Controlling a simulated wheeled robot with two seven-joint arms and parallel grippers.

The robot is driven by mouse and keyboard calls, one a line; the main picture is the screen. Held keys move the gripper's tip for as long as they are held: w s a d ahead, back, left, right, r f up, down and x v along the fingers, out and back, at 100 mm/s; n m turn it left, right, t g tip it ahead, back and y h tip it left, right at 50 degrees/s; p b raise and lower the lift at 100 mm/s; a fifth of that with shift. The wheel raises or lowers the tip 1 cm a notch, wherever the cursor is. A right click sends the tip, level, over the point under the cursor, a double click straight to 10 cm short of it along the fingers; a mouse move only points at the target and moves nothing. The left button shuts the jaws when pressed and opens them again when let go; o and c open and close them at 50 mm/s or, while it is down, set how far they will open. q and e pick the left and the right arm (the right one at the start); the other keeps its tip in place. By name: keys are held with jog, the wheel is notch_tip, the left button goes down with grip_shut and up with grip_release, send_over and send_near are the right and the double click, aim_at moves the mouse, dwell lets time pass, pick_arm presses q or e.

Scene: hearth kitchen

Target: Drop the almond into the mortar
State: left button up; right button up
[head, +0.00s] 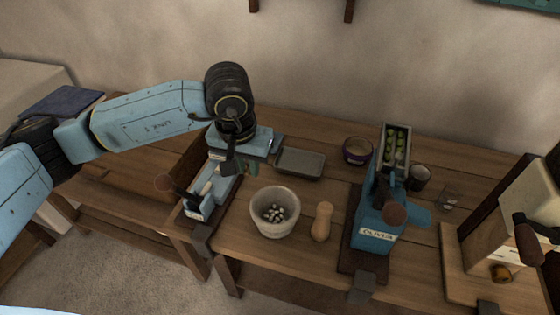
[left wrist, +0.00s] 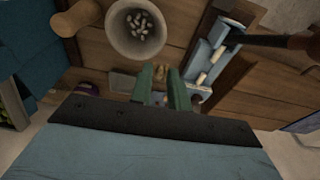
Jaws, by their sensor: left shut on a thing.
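The mortar (head: 273,229) is a pale stone bowl standing upright on the bench, with several whitish oblong pieces in its bottom. It also shows at the upper left in the left wrist view (left wrist: 116,40). My left gripper (head: 234,178) is left of and behind the mortar, pointing down above the blue device and outside the mortar's rim. In the left wrist view its green fingers (left wrist: 160,72) are close together. A small tan thing that looks like the almond (left wrist: 159,73) shows at their tips, partly hidden. My right gripper is not in view.
A grey tray (head: 300,163) lies behind. Cups and a cream machine (head: 500,235) stand further right.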

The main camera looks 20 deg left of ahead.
pick_arm(q)
jog(key=shift+w+d+f+b, duration=0.25)
jog(key=shift+d+f+b, duration=0.45)
jog(key=shift+f, duration=1.2)
jog(key=shift+w+d+f+b, duration=0.4)
jog(key=shift+d+f, duration=0.65)
jog(key=shift+f, duration=0.9)
jog(key=shift+w+d+f+b, duration=0.15)
jog(key=shift+d+f+b, duration=0.6)
jog(key=shift+f, duration=1.15)
jog(key=shift+d, duration=0.1)
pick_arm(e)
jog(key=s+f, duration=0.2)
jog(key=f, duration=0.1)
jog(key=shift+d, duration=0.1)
pick_arm(q)
jog(key=o, duration=0.7)
jog(key=shift+o, duration=0.2)
jog(key=shift+r, duration=0.15)
